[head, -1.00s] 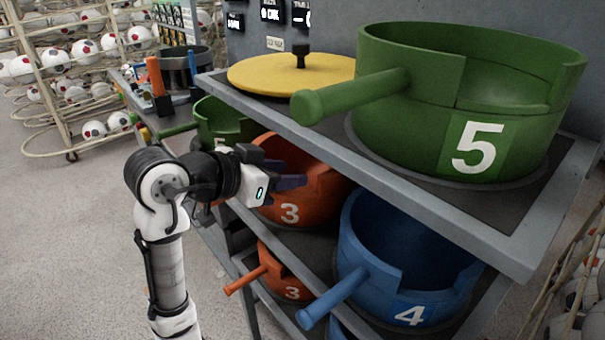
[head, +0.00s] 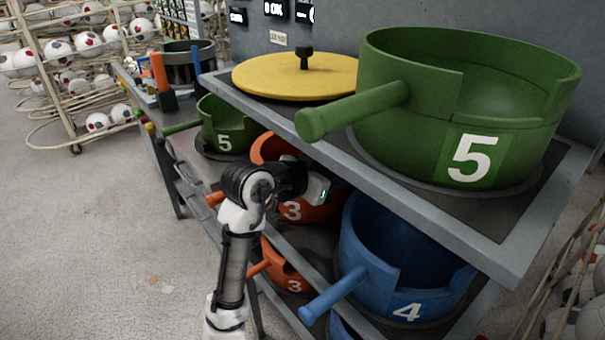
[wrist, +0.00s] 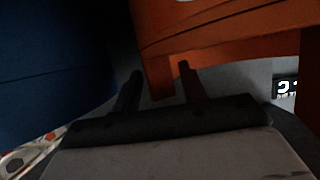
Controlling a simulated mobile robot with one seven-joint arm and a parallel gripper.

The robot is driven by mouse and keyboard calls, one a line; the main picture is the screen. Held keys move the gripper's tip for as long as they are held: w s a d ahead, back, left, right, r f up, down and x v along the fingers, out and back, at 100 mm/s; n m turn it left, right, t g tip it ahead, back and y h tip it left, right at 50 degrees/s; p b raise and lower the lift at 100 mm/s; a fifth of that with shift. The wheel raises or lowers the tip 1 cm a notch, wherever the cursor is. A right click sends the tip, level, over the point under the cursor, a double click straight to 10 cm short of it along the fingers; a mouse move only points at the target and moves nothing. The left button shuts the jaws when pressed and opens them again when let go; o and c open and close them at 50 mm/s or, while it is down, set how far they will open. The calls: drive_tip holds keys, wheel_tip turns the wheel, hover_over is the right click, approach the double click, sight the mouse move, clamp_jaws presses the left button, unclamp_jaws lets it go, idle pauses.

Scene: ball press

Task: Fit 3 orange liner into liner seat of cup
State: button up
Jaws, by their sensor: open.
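A larger orange piece marked 3 (head: 325,210) sits on the middle shelf, partly hidden behind my arm. A smaller orange piece marked 3 (head: 285,272), with a handle, sits on the shelf below. I cannot tell for sure which is liner and which is cup. My gripper reaches in at the larger orange piece, and its fingers are hidden in the head view. In the wrist view my gripper (wrist: 158,82) is open. An edge of an orange wall (wrist: 225,45) shows between and beyond the fingertips; contact cannot be told.
The top shelf, carrying a big green cup marked 5 (head: 410,122) and a yellow lid (head: 290,82), overhangs my gripper. A blue cup marked 4 (head: 400,290) stands to the right. A smaller green piece marked 5 (head: 222,138) is at the left.

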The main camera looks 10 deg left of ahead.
clamp_jaws()
idle(1.4)
